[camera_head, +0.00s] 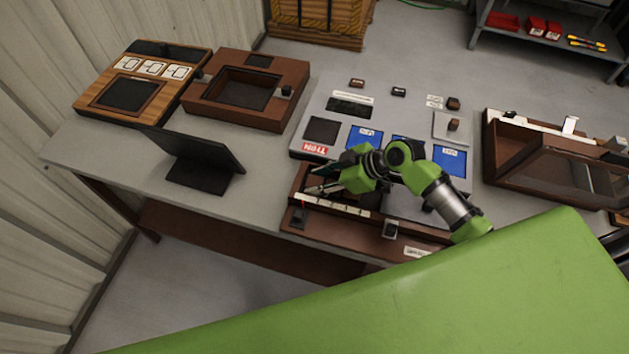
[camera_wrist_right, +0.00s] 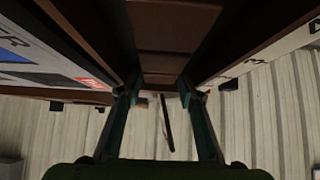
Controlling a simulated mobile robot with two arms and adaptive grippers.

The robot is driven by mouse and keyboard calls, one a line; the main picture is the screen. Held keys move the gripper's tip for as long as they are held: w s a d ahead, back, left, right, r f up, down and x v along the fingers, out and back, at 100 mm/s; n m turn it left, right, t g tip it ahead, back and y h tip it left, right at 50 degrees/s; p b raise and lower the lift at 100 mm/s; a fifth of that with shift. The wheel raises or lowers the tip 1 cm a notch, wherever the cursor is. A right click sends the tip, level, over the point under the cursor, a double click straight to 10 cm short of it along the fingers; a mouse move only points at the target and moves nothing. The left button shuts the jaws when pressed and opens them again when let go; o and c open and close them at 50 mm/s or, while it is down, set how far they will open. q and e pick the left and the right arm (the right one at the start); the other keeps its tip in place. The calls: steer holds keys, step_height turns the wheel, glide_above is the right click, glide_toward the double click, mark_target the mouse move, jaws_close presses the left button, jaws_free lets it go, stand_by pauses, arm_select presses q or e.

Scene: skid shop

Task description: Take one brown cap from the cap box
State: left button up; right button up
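The brown wooden box at the table's front edge, which I take for the cap box (camera_head: 296,222), has a row of white labels along its front side. My right gripper (camera_head: 326,182) is over this box and tilted, its fingers at the box's left part. In the right wrist view the gripper (camera_wrist_right: 160,98) has its two fingers spread apart, with brown walls on both sides. I see no cap between the fingers; the box's contents are mostly hidden by the arm and shadow. My left gripper is not in view.
A grey panel (camera_head: 322,104) with blue squares lies behind the box. A black tablet stand (camera_head: 195,160) is at left, with two wooden trays (camera_head: 250,119) behind it. A brown bin with a clear front (camera_head: 545,165) stands at right. The table's left front area is clear.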

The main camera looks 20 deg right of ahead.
steer(key=c, duration=0.4)
steer(key=shift+r, duration=0.1)
